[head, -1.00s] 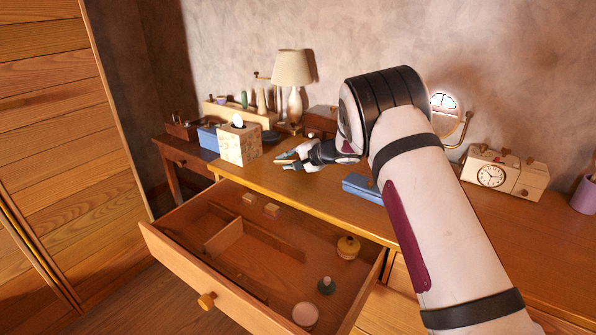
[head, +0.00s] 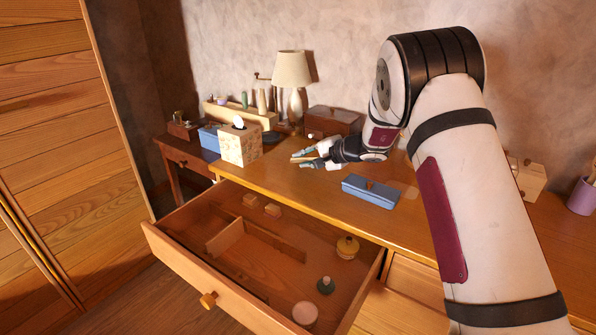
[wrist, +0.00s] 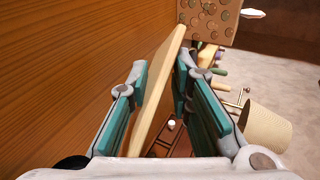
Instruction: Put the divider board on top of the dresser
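The divider board is a thin pale wooden slab that shows between my finger pads in the wrist view (wrist: 158,88). In the head view only a short brown strip of it (head: 301,158) shows at my fingertips. My gripper (head: 310,158) appears shut on the board, one finger on each side; it also shows in the wrist view (wrist: 160,75). The gripper is over the dresser top (head: 295,185), between the tissue box and the blue box. I cannot tell whether the board touches the top.
A tissue box (head: 241,145) and a lamp (head: 292,70) stand beyond my gripper. A blue box (head: 371,192) lies to its right, with a brown box (head: 333,121) behind. The open drawer (head: 260,255) holds several small items. The dresser's front strip is clear.

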